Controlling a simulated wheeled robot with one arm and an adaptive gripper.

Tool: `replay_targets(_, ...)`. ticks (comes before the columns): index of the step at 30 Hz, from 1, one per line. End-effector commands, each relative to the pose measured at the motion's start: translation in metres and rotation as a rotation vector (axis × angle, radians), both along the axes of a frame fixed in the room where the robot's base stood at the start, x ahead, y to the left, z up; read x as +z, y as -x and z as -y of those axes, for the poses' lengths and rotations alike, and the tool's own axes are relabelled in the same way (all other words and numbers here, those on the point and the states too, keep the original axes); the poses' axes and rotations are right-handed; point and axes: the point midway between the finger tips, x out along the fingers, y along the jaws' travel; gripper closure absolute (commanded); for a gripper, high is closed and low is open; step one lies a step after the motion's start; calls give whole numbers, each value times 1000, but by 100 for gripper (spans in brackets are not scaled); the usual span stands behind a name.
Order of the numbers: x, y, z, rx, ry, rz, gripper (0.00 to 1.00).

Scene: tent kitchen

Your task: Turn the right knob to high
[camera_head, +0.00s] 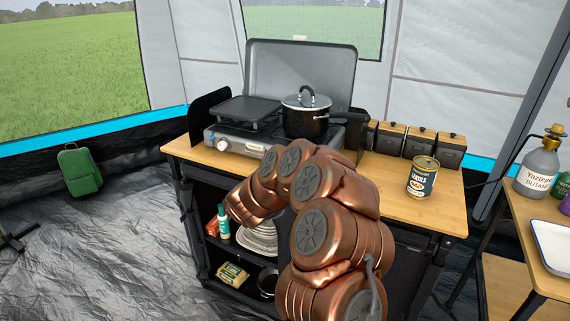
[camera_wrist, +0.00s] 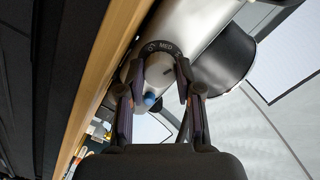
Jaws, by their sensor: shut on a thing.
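The camp stove (camera_head: 238,140) stands on the wooden-topped table with its lid up. In the wrist view, the right knob (camera_wrist: 160,65) sits between the two fingers of my gripper (camera_wrist: 159,75). The gripper is shut on it, one finger on each side. Part of a dark dial ring (camera_wrist: 160,47) with the letters MED shows just beyond the fingertips. The exact setting cannot be read. In the head view, my copper arm hides the right knob and gripper. The left knob (camera_head: 222,144) is visible on the stove's front.
A black pot (camera_head: 306,121) with a lid stands on the right burner, and a griddle (camera_head: 245,110) lies on the left. A lentils can (camera_head: 422,178) and several dark canisters (camera_head: 421,145) stand to the right. The wooden table edge (camera_wrist: 108,58) runs close to my gripper.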

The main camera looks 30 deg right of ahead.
Motion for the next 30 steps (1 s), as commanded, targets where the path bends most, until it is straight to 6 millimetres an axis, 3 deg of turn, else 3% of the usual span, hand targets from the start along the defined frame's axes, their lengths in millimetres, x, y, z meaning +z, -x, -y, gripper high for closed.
replay_targets(9, 0, 0, 0, -1, 0, -1, 100)
replay_targets(10, 0, 0, 0, -1, 0, -1, 65)
replay_targets(13, 0, 0, 0, -1, -1, 0, 55)
replay_targets(23, 0, 1, -1, 0, 0, 0, 55)
replay_targets(30, 2, 15, -25, 6, -4, -2, 55)
